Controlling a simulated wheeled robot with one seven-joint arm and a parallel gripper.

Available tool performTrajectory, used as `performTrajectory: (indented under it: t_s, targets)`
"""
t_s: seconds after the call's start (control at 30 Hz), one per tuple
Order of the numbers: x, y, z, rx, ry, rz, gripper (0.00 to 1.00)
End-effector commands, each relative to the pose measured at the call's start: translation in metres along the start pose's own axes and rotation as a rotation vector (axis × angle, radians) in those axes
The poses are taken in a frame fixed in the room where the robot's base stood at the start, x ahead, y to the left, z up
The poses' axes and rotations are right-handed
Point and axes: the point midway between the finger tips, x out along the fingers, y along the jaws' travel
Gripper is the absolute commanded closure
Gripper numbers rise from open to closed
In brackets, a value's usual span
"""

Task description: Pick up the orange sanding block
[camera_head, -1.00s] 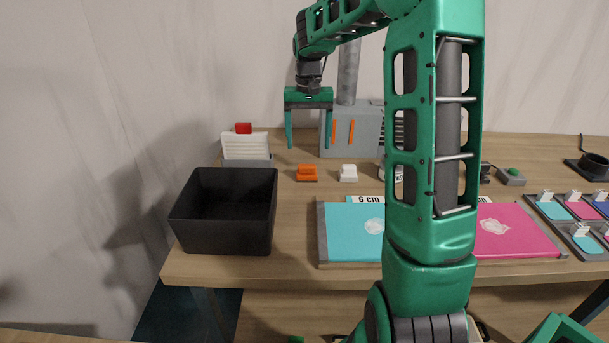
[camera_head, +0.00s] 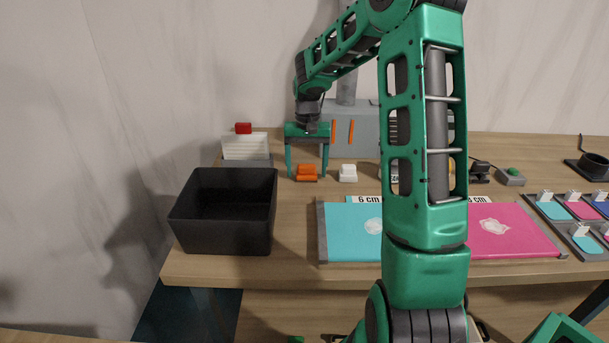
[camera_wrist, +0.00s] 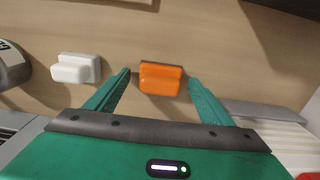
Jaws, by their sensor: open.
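The orange sanding block (camera_head: 307,173) sits on the wooden table, towards the back, right of the black bin. My gripper (camera_head: 306,176) is lowered over it, with one green finger on each side of the block. In the wrist view the orange block (camera_wrist: 160,78) lies between the two fingertips of my gripper (camera_wrist: 160,77), with a gap to each finger. The gripper is open and empty. Whether the fingertips touch the table I cannot tell.
A white block (camera_head: 348,173) stands just right of the orange one. A black bin (camera_head: 222,244) is at the front left. A white rack-like thing with a red top (camera_head: 245,147) stands behind left. A grey machine (camera_head: 367,128) is behind. Teal (camera_head: 349,232) and pink (camera_head: 510,232) panels lie in front.

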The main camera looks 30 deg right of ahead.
Motion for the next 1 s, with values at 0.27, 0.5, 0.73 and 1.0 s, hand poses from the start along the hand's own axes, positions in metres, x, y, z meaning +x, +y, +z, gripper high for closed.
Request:
performTrajectory:
  t_s: [0.27,0.5,0.73,1.0]
  targets:
    - [0.005,0.000,0.000,-0.001,0.001,0.000,0.25]
    - [0.005,-0.001,0.000,-0.001,0.001,0.000,0.73]
    - [0.005,-0.001,0.000,-0.001,0.001,0.000,0.73]
    - [-0.006,-0.001,-0.001,0.000,0.004,0.000,0.73]
